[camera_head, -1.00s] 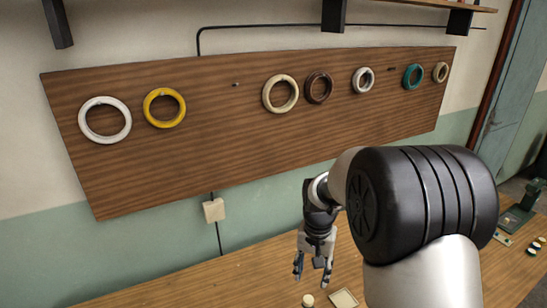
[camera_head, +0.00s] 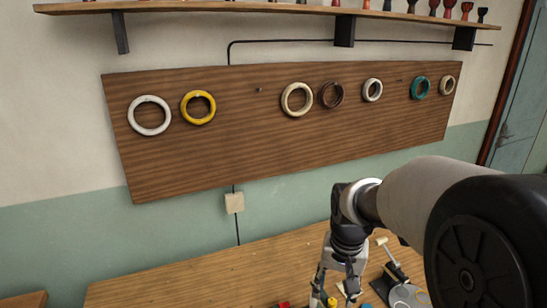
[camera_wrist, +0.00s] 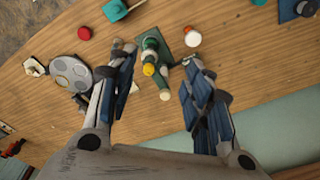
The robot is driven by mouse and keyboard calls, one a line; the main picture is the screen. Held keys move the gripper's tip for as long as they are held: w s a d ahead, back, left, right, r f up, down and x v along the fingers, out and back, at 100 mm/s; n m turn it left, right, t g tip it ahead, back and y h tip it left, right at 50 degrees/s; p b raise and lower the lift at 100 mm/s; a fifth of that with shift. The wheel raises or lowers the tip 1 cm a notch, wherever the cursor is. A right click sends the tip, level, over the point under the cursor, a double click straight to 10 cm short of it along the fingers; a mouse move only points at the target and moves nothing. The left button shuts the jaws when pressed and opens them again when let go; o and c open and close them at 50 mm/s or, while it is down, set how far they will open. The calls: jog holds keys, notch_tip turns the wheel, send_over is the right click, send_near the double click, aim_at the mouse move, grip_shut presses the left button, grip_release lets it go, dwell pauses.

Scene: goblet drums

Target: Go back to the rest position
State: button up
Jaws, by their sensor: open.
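My gripper (camera_head: 340,283) hangs over the wooden table (camera_head: 200,278), at the lower middle of the head view. In the wrist view my gripper (camera_wrist: 158,68) is open, its two fingers wide apart with nothing held between them. Below and between the fingers lies a green tool-like piece (camera_wrist: 150,48) with a yellow part and a pale round end. The fingers look apart from it. The head view cuts off the fingertips at the bottom edge.
A wooden board (camera_head: 250,150) on the wall bears several rings, among them a yellow ring (camera_head: 198,107) and a teal ring (camera_head: 420,87). A shelf (camera_head: 230,7) with small goblet drums runs above. A grey disc plate (camera_wrist: 72,73) and a red round piece (camera_wrist: 84,33) lie on the table.

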jog(key=s+r+n+t+b, duration=0.1)
jog(key=s+r+b, duration=0.1)
jog(key=s, duration=0.9)
jog(key=s+r+n+t+b, duration=0.1)
jog(key=s+r+n+t, duration=0.1)
jog(key=s, duration=0.9)
jog(key=shift+s+r+n+t+b, duration=0.15)
jog(key=shift+r+n+t+b, duration=0.2)
jog(key=shift+r, duration=0.25)
jog(key=shift+d, duration=0.1)
jog(key=shift+c, duration=0.3)
